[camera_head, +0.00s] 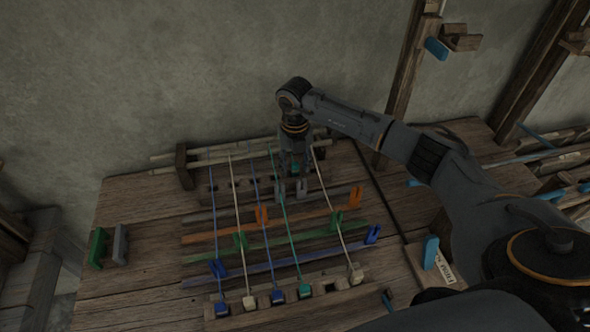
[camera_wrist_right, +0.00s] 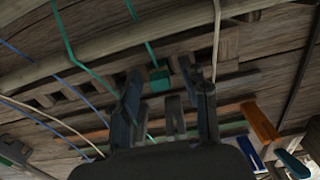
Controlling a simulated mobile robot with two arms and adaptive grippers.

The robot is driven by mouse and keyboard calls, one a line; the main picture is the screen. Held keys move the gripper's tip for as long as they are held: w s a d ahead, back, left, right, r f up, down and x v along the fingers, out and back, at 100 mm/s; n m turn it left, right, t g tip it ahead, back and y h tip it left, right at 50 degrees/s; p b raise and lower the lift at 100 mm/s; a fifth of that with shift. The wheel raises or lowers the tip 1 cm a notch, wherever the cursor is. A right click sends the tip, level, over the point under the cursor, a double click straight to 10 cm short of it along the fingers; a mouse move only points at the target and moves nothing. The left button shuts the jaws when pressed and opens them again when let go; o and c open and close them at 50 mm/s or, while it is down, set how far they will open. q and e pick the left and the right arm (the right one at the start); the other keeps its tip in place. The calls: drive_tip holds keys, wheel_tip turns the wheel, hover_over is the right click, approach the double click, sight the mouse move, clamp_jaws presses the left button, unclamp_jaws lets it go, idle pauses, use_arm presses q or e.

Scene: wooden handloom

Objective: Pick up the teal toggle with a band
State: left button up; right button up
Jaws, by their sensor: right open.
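A small teal toggle (camera_wrist_right: 160,79) with a teal band (camera_wrist_right: 142,34) running from it shows in the right wrist view, beyond and between my fingertips. In the head view a bit of teal (camera_head: 295,167) shows behind my right gripper (camera_head: 291,190), mostly hidden by it. My right gripper also shows in the wrist view (camera_wrist_right: 170,88), open, with no object gripped. I cannot tell how far the fingertips are from the toggle. Another teal toggle (camera_head: 305,290) sits in the front row, at the near end of a stretched teal band (camera_head: 287,218). My left gripper is not in view.
The loom's wooden table (camera_head: 140,225) carries several stretched blue, white and teal bands close to my gripper. Orange, green and blue bars (camera_head: 285,265) cross under them. A green and grey bracket (camera_head: 108,247) stands at left. Rods on a wooden rest (camera_head: 184,167) lie behind.

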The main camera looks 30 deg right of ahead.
sight(295, 164)
drive_tip(key=c, duration=0.8)
drive_tip(key=shift+c, duration=0.3)
drive_tip(key=shift+r, duration=0.1)
drive_tip(key=shift+r, duration=0.45)
wheel_tip(295, 164, up, 2)
drive_tip(key=shift+r+b, duration=0.1)
drive_tip(key=shift+b, duration=0.6)
drive_tip(key=s+d+r+b, duration=0.1)
drive_tip(key=s+r+b, duration=0.1)
drive_tip(key=s+r, duration=0.7)
drive_tip(key=s, duration=0.5)
drive_tip(key=shift+r+b, duration=0.3)
drive_tip(key=shift+r, duration=0.1)
